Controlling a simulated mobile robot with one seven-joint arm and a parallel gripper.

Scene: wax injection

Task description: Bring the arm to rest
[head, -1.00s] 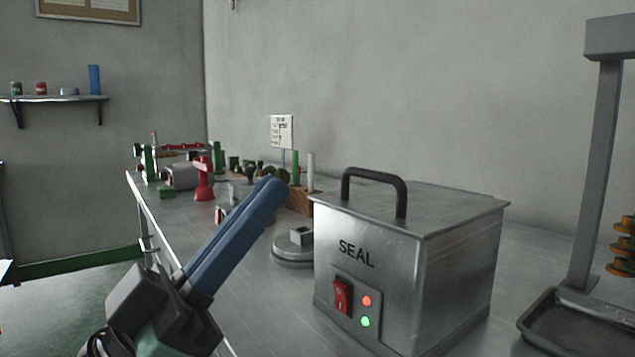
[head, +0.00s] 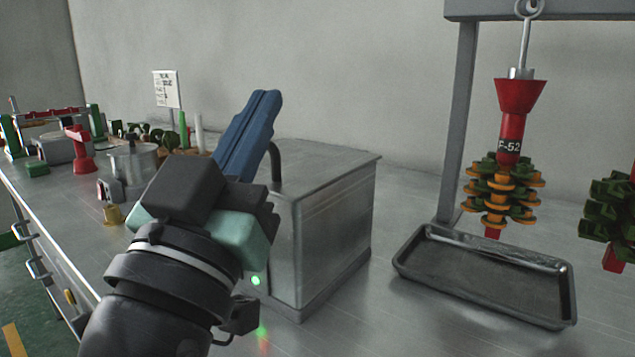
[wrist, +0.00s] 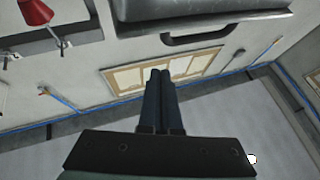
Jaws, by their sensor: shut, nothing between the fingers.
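My gripper (head: 266,96) is raised in front of the metal sealing box (head: 335,225) in the head view, with its blue fingers pointing up and to the right. The fingers lie together with nothing between them. They also show shut and empty in the wrist view (wrist: 160,74). My wrist and gripper hide most of the box's front, its label and its switch. A green light still shows at the box's lower front. I cannot tell how far the gripper is from the box.
Right of the box, a red funnel piece (head: 519,98) with a green and orange wax tree hangs from a grey stand (head: 458,130) above a metal tray (head: 485,290). Another dark green tree (head: 612,205) is at the right edge. A pot (head: 133,165) and red tool (head: 78,150) stand left.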

